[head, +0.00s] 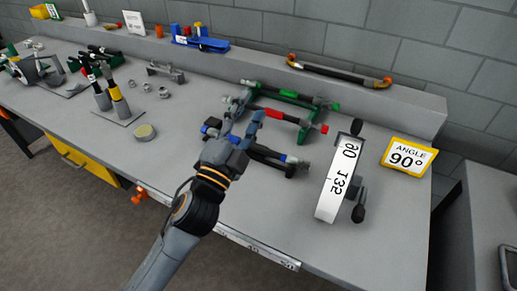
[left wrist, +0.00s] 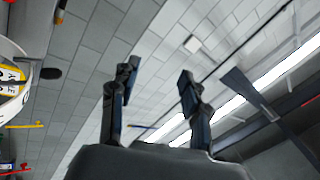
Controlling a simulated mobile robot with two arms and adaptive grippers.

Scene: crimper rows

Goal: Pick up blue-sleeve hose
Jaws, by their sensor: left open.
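Three hoses with coloured sleeves lie in a row on a green rack (head: 301,137) in the head view. The nearest is a dark hose (head: 270,153), partly hidden behind my left gripper; a bit of blue shows just left of the gripper, and I take this to be the blue-sleeve hose. A red-sleeve hose (head: 282,117) and a green-sleeve hose (head: 290,94) lie behind it. My left gripper (head: 243,116) is open, over the near side of the rack. Its fingers also show apart and empty in the left wrist view (left wrist: 153,90). Whether it touches a hose I cannot tell.
A white angle gauge (head: 327,190) stands right of the rack, beside a yellow "ANGLE 90°" sign (head: 408,156). A finished hose (head: 338,73) lies on the back ledge. Tools and fittings stand at left. The bench front right is clear.

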